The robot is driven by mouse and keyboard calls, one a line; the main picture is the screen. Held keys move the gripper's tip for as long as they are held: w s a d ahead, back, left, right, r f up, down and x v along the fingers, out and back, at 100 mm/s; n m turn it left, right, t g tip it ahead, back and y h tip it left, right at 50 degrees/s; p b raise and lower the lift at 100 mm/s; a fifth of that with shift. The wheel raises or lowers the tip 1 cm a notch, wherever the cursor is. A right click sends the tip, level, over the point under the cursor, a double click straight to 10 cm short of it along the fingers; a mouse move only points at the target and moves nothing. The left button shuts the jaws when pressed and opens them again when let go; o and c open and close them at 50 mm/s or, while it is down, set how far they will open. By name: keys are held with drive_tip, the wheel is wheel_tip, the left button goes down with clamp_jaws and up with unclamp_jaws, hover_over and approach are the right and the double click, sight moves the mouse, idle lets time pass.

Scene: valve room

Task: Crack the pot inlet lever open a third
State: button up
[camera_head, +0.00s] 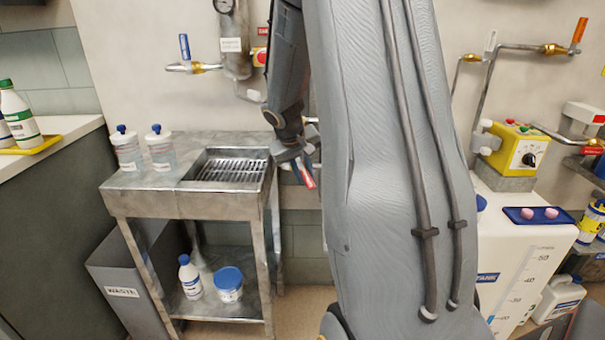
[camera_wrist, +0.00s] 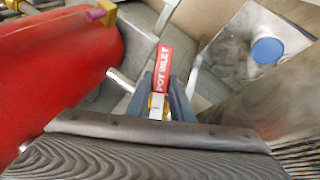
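The pot inlet lever (camera_wrist: 162,68) is red with white "POT INLET" lettering. It lies between the two grey fingers of my gripper (camera_wrist: 164,98) in the wrist view. The fingers sit close against both sides of the lever, and no clear gap shows. In the head view my gripper (camera_head: 298,158) is right of the metal sink stand, with the lever's red end (camera_head: 307,174) sticking out below it. A brass and white part shows at the lever's near end in the wrist view. The rest of the valve body is hidden.
A large red rounded body (camera_wrist: 60,62) fills the wrist view's left. The metal sink stand (camera_head: 140,198) holds two blue-capped bottles. A blue-handled valve (camera_head: 185,48) and an orange-handled valve (camera_head: 578,33) are on the wall. A white tank (camera_head: 520,250) stands right of my arm.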

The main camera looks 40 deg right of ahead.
drive_tip(key=o, duration=0.3)
drive_tip(key=shift+r, duration=0.1)
drive_tip(key=v, duration=0.7)
drive_tip(key=shift+a+r+p, duration=0.2)
drive_tip(key=shift+r+p, duration=0.1)
drive_tip(key=shift+p, duration=0.05)
drive_tip(key=shift+s+a, duration=0.1)
